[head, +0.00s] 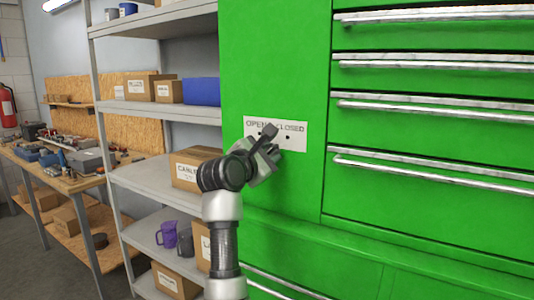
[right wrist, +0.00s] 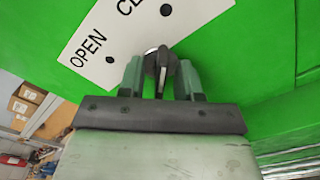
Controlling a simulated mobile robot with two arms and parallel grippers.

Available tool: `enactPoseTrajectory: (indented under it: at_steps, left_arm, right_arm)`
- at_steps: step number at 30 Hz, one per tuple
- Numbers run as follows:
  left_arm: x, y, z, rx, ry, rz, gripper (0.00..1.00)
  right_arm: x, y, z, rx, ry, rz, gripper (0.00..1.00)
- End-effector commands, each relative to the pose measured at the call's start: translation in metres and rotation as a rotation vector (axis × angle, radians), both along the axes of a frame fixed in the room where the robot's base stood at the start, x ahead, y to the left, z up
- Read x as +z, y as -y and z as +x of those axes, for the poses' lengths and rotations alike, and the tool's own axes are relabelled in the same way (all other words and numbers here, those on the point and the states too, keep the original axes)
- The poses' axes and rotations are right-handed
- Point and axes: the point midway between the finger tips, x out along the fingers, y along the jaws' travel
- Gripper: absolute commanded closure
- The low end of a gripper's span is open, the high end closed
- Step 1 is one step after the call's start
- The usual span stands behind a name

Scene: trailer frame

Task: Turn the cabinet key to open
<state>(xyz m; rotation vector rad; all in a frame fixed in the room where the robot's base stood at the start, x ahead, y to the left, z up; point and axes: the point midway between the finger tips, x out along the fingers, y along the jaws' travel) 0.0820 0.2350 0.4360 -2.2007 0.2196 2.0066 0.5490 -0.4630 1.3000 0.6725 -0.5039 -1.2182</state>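The green cabinet (head: 275,60) fills the right of the head view. A white label (head: 297,140) on its front reads OPEN and CLOSED, with a dark dot by each word. The label also shows, tilted, in the right wrist view (right wrist: 118,47). My right gripper (head: 268,152) is at the label and covers part of it. In the right wrist view the dark key (right wrist: 161,68) stands in its lock between the two fingers (right wrist: 160,80). The fingers straddle it with small gaps visible on both sides. The key is hidden in the head view. My left gripper is out of view.
Several drawers with long metal handles (head: 430,107) project at the cabinet's right. A grey shelf unit (head: 165,110) with boxes and mugs stands close on the left. Beyond it is a cluttered workbench (head: 80,180). Open floor (head: 40,265) shows at the lower left.

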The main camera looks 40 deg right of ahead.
Motion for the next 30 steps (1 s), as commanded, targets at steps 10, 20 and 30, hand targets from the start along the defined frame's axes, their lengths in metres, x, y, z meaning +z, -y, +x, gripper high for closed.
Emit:
enactPoseTrajectory:
  at_steps: [10,20,30]
  left_arm:
    - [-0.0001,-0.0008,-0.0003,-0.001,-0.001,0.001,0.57]
    - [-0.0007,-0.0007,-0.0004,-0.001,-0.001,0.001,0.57]
    - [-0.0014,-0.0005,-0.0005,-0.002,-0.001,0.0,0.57]
  right_arm:
    - [0.0001,-0.0004,-0.0001,-0.001,-0.001,-0.001,1.0]
    - [0.0001,-0.0005,-0.0002,-0.001,-0.048,-0.015,1.0]
    - [0.0006,-0.001,0.0004,0.001,-0.277,-0.081,1.0]
